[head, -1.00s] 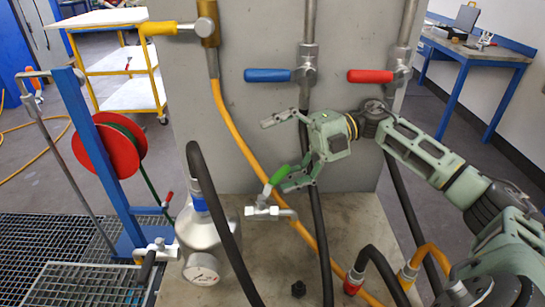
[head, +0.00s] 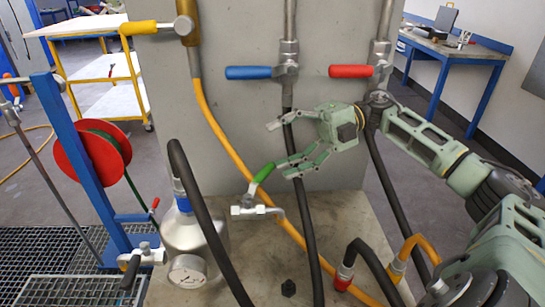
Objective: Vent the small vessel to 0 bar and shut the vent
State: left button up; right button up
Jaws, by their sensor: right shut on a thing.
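The small grey metal vessel (head: 180,234) stands at the lower left, with a round dial gauge (head: 187,270) on its front. The gauge needle is too small to read. A small metal valve (head: 252,210) with a green lever handle (head: 263,172) sits to the vessel's right, its lever tilted up to the right. My right gripper (head: 277,145) comes in from the right. The exact contact is hard to see. My left gripper is out of view.
A grey panel behind carries blue (head: 255,73), red (head: 351,71) and yellow (head: 145,28) lever valves. Black hoses (head: 205,215) and a yellow hose (head: 225,128) cross the space around the gripper. A black-handled valve (head: 130,270) is at the vessel's left.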

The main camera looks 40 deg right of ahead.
jog(key=shift+s+d+r, duration=0.25)
jog(key=shift+d+r, duration=0.2)
jog(key=shift+r, duration=0.05)
jog(key=c, duration=0.4)
jog(key=shift+s+d+b, duration=0.3)
jog(key=shift+s+d, duration=0.05)
jog(key=shift+d, duration=0.25)
jog(key=shift+s+d+b, duration=0.3)
jog(key=shift+d, duration=0.3)
jog(key=shift+r, duration=0.1)
jog(key=shift+c, duration=0.6)
